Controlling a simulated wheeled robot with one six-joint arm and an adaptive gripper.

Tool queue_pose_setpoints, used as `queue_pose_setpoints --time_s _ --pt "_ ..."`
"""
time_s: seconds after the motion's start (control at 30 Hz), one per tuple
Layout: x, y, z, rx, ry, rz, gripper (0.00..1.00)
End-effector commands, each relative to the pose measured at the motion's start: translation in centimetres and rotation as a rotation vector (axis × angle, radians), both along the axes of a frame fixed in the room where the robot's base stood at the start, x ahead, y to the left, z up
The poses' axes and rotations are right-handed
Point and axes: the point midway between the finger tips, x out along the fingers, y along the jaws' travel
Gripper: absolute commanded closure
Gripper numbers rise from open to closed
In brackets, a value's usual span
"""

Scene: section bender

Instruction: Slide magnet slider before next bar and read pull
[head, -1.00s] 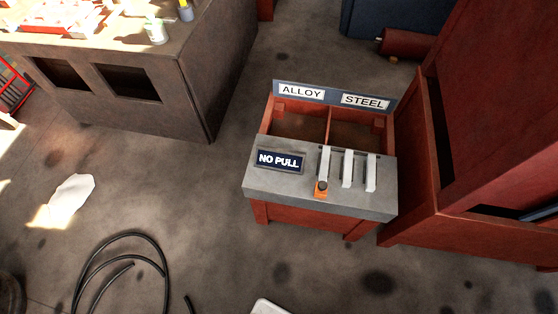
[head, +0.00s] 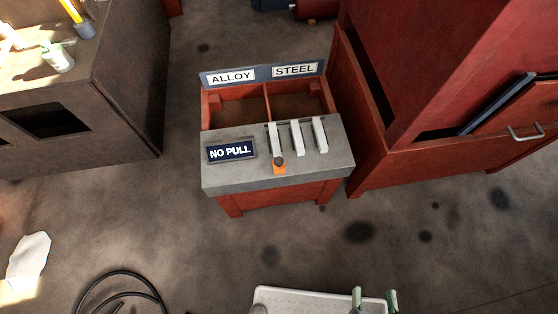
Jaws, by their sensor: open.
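The magnet slider (head: 279,168), orange with a dark knob, sits at the front of the grey bench top (head: 230,179), in line with the leftmost bar (head: 273,139). The middle bar (head: 297,138) and right bar (head: 320,135) stand beside it, all pale and parallel. The display (head: 231,150) reads "NO PULL". Behind are two red bins, under the labels ALLOY (head: 230,77) and STEEL (head: 295,70); I see nothing in them.
A red cabinet (head: 400,100) stands close on the bench's right. A dark workbench (head: 110,110) with clutter on top is at the left. A black hose (head: 120,285) and a white rag (head: 28,260) lie on the floor. The floor before the bench is clear.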

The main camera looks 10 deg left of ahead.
Motion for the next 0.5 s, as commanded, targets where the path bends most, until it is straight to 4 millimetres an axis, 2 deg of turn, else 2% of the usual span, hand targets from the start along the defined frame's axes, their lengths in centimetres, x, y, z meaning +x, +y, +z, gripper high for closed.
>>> queue_pose_setpoints --time_s 0.27,0.37,0.5 --pt "0.3 0.1 -0.6 0.0 -0.007 0.007 0.4" --pt "1.1 0.4 -2.4 -0.001 -0.022 0.026 0.4" --pt "3.3 1.2 -6.4 -0.001 -0.054 0.072 0.4"
